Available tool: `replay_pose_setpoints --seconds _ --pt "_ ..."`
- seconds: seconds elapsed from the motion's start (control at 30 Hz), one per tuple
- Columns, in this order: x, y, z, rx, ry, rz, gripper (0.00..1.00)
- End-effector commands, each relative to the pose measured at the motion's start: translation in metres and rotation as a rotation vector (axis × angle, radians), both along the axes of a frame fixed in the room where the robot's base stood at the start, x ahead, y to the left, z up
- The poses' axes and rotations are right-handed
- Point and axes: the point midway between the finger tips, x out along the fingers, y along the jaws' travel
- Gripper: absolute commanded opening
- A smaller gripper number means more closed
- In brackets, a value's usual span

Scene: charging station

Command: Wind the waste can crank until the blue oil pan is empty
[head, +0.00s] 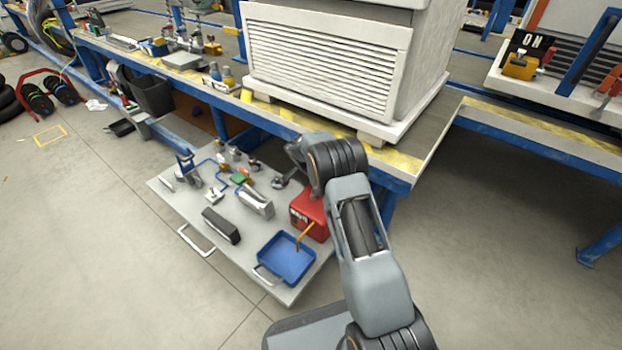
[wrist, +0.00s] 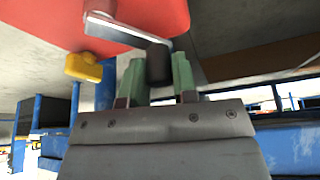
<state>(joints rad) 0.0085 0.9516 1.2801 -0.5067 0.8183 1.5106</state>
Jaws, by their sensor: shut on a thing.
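The red waste can (head: 311,216) stands on the grey pull-out board, partly hidden behind my arm. It also fills the top of the wrist view (wrist: 130,18). Its crank has a metal arm (wrist: 125,31) and a black handle (wrist: 158,63). My gripper (wrist: 158,80) has its two green fingers shut around the black handle. The blue oil pan (head: 286,258) sits on the board in front of the can, and a yellow hose (head: 303,238) runs from the can into it. I cannot make out any oil level. In the head view my gripper (head: 292,150) is mostly hidden behind my wrist.
Above stands a workbench with a large white louvred unit (head: 325,70). A yellow cap (wrist: 83,67) is left of the handle. Floor in front is clear.

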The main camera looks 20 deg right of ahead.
Motion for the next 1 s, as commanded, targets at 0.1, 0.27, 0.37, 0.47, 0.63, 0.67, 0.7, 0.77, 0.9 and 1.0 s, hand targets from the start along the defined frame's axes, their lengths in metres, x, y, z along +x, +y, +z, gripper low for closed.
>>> replay_pose_setpoints --seconds 0.1,0.27,0.37,0.47,0.63,0.67,0.7,0.77,0.9,1.0 --pt "-0.003 -0.005 -0.001 -0.001 0.005 -0.096 0.03" --pt "-0.006 -0.010 -0.001 0.000 0.004 -0.203 0.03" --pt "-0.008 -0.012 -0.001 0.001 0.004 -0.257 0.03" --pt "-0.009 -0.013 -0.001 0.001 0.004 -0.299 0.03" --pt "-0.011 -0.015 -0.001 0.000 0.003 -0.345 0.03" --pt "-0.011 -0.016 -0.001 0.000 0.003 -0.350 0.03" --pt "-0.011 -0.016 -0.001 0.000 0.004 -0.357 0.03" --pt "-0.011 -0.016 -0.001 0.000 0.003 -0.363 0.03" --pt "-0.012 -0.016 -0.001 0.000 0.004 -0.370 0.03" --pt "-0.012 -0.016 -0.001 0.000 0.004 -0.370 0.03"
